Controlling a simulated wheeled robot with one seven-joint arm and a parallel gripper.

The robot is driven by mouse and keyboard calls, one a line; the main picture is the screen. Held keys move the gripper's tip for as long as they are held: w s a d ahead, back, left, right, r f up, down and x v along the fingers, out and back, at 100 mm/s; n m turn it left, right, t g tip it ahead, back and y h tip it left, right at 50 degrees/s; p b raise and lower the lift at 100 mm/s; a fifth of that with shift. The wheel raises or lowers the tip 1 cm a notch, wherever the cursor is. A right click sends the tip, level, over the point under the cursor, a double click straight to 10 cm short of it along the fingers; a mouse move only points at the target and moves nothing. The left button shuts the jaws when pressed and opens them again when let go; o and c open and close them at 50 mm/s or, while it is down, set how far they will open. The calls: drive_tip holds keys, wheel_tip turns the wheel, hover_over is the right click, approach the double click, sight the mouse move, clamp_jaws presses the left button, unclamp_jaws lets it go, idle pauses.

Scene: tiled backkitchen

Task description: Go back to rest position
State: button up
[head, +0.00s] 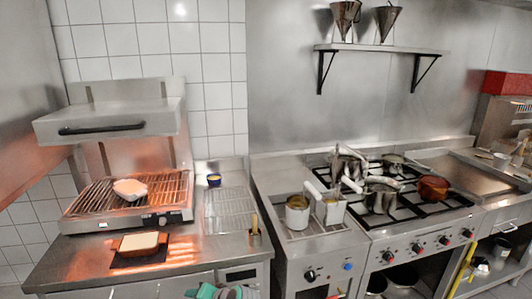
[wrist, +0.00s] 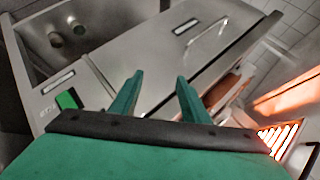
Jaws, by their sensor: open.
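My gripper (wrist: 159,75) is open in the wrist view, its two green fingers apart with nothing between them. Beyond the fingers is a steel surface of an appliance, seen at a tilt, with a bar handle (wrist: 208,38). In the head view, green parts of my gripper (head: 208,291) show at the bottom edge, low in front of the steel counter. Most of my arm is out of view there.
A lit grill (head: 88,200) with a pale piece of food (head: 130,189) stands on the left counter. A filled tray (head: 139,243) lies in front of it. A stove (head: 410,218) with several pots is at right. A shelf (head: 380,47) hangs above.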

drive_tip(key=s+d+f+t+h, duration=0.25)
drive_tip(key=d+f, duration=0.25)
drive_tip(key=d, duration=0.3)
drive_tip(key=s+d+f+t+h, duration=0.1)
drive_tip(key=s+d+f+h, duration=0.15)
drive_tip(key=d+f, duration=0.45)
drive_tip(key=s+d+f+t+h, duration=0.2)
drive_tip(key=s+d+f+h, duration=0.1)
drive_tip(key=s+d, duration=0.95)
drive_tip(key=s+r+n+t, duration=0.1)
drive_tip(key=s+r+n, duration=0.15)
drive_tip(key=s, duration=1.45)
drive_tip(key=s+a+r+t, duration=0.1)
drive_tip(key=s+a+r, duration=0.1)
drive_tip(key=s+r, duration=0.4)
drive_tip(key=s+a+r+t, duration=0.1)
drive_tip(key=s+a+r, duration=0.2)
drive_tip(key=s+r, duration=0.4)
drive_tip(key=shift+s+a+t+h, duration=0.25)
drive_tip(key=shift+s+t+h, duration=0.1)
drive_tip(key=shift+s, duration=0.8)
